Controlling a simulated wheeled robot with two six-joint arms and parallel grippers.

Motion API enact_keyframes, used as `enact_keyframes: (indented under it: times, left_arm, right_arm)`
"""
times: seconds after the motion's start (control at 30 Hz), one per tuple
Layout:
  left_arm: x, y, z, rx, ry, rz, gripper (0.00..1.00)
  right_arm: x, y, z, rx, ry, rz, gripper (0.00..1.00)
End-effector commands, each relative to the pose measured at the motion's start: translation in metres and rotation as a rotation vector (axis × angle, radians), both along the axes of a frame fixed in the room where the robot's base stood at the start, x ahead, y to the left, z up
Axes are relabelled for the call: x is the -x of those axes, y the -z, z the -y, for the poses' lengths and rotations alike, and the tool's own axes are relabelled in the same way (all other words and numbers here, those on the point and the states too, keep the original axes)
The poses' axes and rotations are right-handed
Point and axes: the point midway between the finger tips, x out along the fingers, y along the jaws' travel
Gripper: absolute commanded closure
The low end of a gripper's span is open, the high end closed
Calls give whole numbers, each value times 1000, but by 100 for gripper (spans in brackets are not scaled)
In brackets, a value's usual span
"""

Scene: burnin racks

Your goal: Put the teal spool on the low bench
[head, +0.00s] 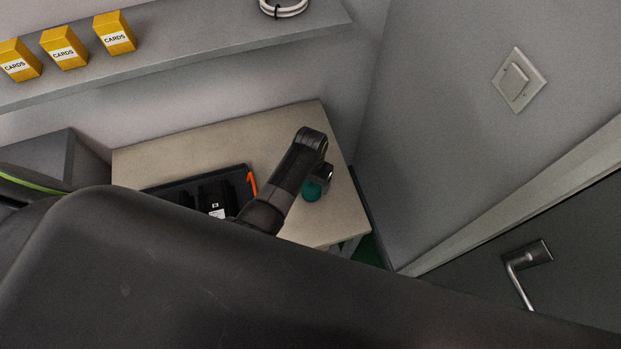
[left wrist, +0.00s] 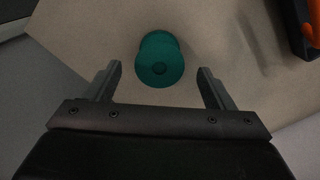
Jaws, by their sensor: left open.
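The teal spool (head: 312,191) stands on a beige bench top (head: 335,215), partly hidden by my left arm in the head view. In the left wrist view the teal spool (left wrist: 159,60) sits ahead of and between the fingers of my left gripper (left wrist: 158,82). The gripper is open, and the fingers show a gap on each side of the spool. In the head view my left gripper (head: 322,176) is small and dark beside the spool. My right gripper is not in view. I cannot tell whether this bench is the low bench.
A black tray (head: 247,172) with dark devices and an orange item (head: 251,184) lies left of the spool. A shelf (head: 190,50) above holds yellow card boxes (head: 115,33) and a white cable coil (head: 284,7). A wall and a door handle (head: 528,256) are at right.

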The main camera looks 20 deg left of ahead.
Motion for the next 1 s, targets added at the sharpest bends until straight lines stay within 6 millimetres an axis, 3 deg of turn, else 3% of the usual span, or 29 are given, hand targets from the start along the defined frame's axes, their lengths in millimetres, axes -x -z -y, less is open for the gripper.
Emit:
enact_keyframes:
  times: [0.03,0.2,0.4,1.0]
  left_arm:
    - [0,-13,0,0,0,0,23]
    - [-1,-44,0,2,0,5,23]
    - [0,-61,0,0,0,1,23]
    - [0,-68,0,0,0,0,23]
  right_arm:
    - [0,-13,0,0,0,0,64]
    - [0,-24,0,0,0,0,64]
    - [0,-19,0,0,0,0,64]
    - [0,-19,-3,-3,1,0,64]
